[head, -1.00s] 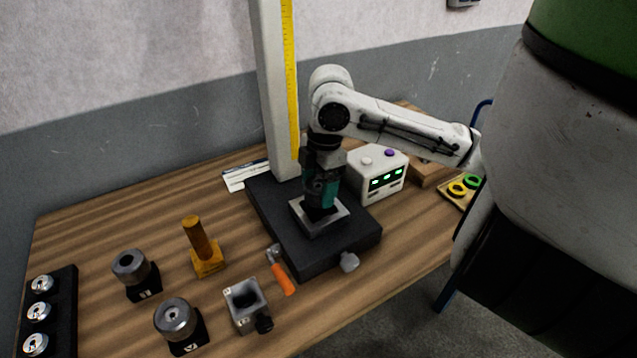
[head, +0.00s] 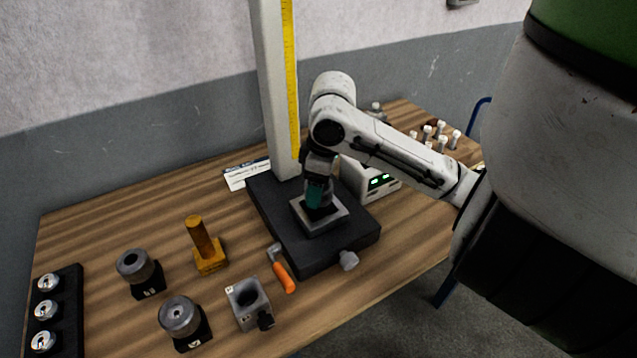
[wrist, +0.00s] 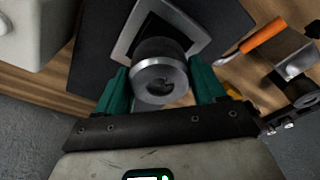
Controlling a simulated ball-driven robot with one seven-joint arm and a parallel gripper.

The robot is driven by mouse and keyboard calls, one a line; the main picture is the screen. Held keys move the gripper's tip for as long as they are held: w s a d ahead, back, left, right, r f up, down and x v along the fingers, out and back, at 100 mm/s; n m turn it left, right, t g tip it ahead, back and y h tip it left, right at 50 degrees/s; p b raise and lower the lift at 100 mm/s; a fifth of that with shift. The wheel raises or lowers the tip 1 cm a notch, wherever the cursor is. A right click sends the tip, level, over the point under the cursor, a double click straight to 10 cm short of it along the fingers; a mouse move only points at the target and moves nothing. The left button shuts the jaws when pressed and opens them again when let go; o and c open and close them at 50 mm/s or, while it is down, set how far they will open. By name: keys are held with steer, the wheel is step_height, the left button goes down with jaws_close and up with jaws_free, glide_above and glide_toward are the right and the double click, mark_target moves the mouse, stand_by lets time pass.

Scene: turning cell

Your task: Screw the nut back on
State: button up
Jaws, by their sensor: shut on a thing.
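My gripper (head: 318,198) points down over the square metal frame (head: 336,222) on the black base (head: 325,258) of the tall column. In the wrist view its two teal fingers (wrist: 162,88) are shut on a round grey metal piece (wrist: 160,78), which I take for the nut. Its pale end face shows small dark marks. The piece sits at the opening of the square frame (wrist: 131,32). Whether it is on a thread is hidden, and the gripper covers it in the head view.
A box with green displays (head: 377,181) is close behind the gripper. Several white-topped pieces stand far right.

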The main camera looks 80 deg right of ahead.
steer(key=m, duration=0.3)
steer(key=shift+w+a+r+p, duration=0.1)
steer(key=shift+p, duration=0.2)
steer(key=shift+m+h, duration=0.3)
steer(key=shift+m, duration=0.4)
steer(key=shift+r+m+p, duration=0.15)
steer(key=shift+m+p, duration=0.55)
steer(key=shift+p, duration=0.2)
steer(key=shift+m+p, duration=0.5)
steer(key=shift+m, duration=0.4)
steer(key=o, duration=1.2)
steer(key=shift+f, duration=0.2)
steer(key=r, duration=0.7)
steer(key=s+r+p, duration=0.1)
steer(key=r, duration=0.2)
steer(key=shift+a+r, duration=0.35)
